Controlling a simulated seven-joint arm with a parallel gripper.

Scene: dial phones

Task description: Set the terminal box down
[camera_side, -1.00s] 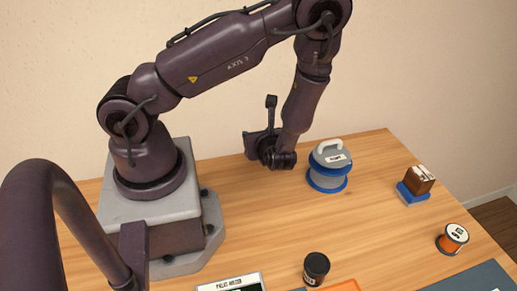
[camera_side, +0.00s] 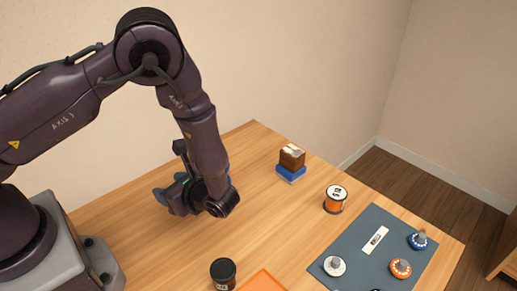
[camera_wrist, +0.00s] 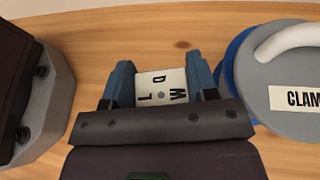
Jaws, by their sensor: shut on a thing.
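My gripper (camera_wrist: 160,80) is shut on the terminal box (camera_wrist: 158,88), a small white-faced block with black letters and a grey round spot, held between two blue-grey fingers in the wrist view. The rest of the box is hidden by the fingers and the gripper body. In the side view my gripper (camera_side: 165,196) is low over the wooden table (camera_side: 150,235), and the box cannot be made out there. Whether the box touches the table is not clear.
A grey and blue round container (camera_wrist: 285,85) with a white handle stands close right of my gripper in the wrist view. A brown box on a blue base (camera_side: 291,160), an orange spool (camera_side: 335,200), a black jar (camera_side: 222,273) and a dark mat (camera_side: 350,250) lie rightward.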

